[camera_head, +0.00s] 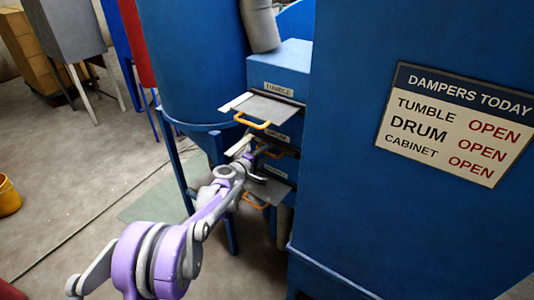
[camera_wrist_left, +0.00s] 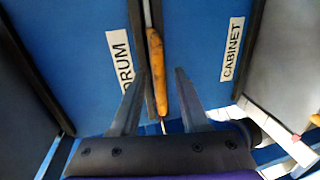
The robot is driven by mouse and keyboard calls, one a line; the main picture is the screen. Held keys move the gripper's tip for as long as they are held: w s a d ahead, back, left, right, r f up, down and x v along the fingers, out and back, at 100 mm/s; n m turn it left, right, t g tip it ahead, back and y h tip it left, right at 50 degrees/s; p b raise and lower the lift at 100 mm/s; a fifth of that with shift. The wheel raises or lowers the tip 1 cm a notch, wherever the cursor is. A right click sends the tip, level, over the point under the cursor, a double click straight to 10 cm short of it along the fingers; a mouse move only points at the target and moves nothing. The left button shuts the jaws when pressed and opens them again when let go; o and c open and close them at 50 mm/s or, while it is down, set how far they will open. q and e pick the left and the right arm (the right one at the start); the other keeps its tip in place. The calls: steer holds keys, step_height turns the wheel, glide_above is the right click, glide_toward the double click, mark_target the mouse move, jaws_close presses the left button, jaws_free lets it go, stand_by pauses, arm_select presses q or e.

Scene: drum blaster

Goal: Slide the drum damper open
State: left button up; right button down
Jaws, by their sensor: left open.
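The drum damper's orange handle (camera_wrist_left: 157,72) shows in the left wrist view, beside the DRUM label (camera_wrist_left: 120,62). My left gripper (camera_wrist_left: 161,76) is open, with one finger on each side of the handle in that view; I cannot tell whether either finger touches it. In the head view my left gripper (camera_head: 250,158) is at the middle slot of the blue damper stack and hides most of the drum damper. The sign (camera_head: 455,125) reads OPEN for tumble, drum and cabinet. My right gripper is not in view.
The tumble damper plate (camera_head: 268,108) sticks out above my left gripper, with an orange handle. The cabinet damper's orange handle (camera_head: 255,202) is below it. A large blue cabinet (camera_head: 400,220) stands close on the right. The floor at left is mostly clear, with a yellow bucket (camera_head: 8,197).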

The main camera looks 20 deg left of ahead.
arm_select(q)
steer(key=shift+w, duration=0.1)
jaws_close()
stand_by(1.4)
